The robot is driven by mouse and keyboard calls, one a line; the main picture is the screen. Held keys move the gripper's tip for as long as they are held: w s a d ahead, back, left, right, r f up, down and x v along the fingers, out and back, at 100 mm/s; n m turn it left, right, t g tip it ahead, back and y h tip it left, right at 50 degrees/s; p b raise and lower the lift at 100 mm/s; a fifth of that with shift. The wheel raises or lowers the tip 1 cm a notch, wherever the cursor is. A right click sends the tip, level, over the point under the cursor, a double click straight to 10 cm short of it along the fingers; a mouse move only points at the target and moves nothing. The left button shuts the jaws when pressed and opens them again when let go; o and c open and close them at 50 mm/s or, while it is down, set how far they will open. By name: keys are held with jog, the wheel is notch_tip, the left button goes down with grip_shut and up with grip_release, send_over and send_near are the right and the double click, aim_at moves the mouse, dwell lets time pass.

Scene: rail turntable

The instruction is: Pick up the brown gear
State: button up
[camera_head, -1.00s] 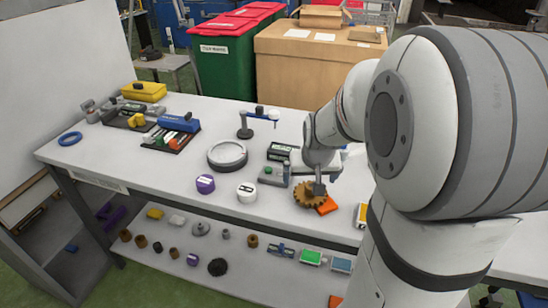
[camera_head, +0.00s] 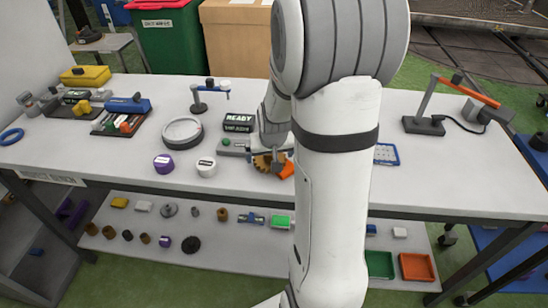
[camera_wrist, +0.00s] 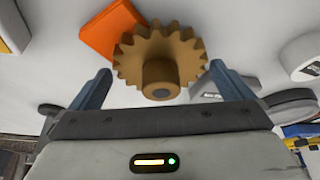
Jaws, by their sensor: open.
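The brown gear (camera_wrist: 160,55) lies on the white table, with its toothed rim and round hub showing in the wrist view. My gripper (camera_wrist: 160,78) is open, with one blue-grey finger on each side of the gear's hub side. The fingers look apart from the gear, and nothing is held. In the head view my gripper (camera_head: 277,158) is at the gear, but its fingers are hard to make out.
An orange block (camera_head: 286,170) lies right beside the gear. A white roll (camera_head: 206,167) and a purple roll (camera_head: 164,163) stand to the left. A device with a READY display (camera_head: 238,125) stands behind. The table (camera_head: 440,180) has free room at right.

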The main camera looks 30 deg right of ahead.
jog(key=shift+c, duration=0.2)
jog(key=c, duration=1.1)
jog(key=shift+r, duration=0.2)
jog(key=shift+c, duration=0.5)
